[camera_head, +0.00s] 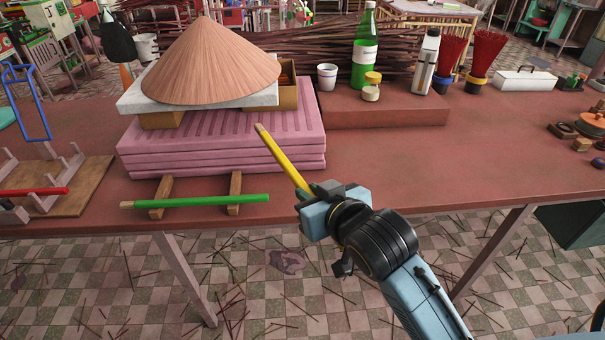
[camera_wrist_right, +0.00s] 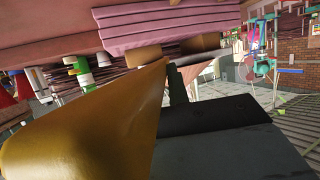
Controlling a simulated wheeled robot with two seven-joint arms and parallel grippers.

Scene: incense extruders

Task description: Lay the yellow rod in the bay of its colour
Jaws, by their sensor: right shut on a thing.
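The yellow rod (camera_head: 282,158) is held in my right gripper (camera_head: 314,194), which is shut on it near its lower end. The rod tilts up and to the left, its pale tip in front of the pink stack. In the right wrist view the yellow rod (camera_wrist_right: 95,125) fills the lower left, beside a dark gripper finger (camera_wrist_right: 215,140). A wooden rack with upright pegs (camera_head: 85,190) stands at the left table edge, with a red rod (camera_head: 35,192) lying across it. I cannot tell its bay colours. My left gripper is not in view.
A green rod (camera_head: 205,201) lies across two wooden rests (camera_head: 235,182) at the front edge. Behind are the pink stack (camera_head: 225,150) and a conical hat (camera_head: 210,65).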

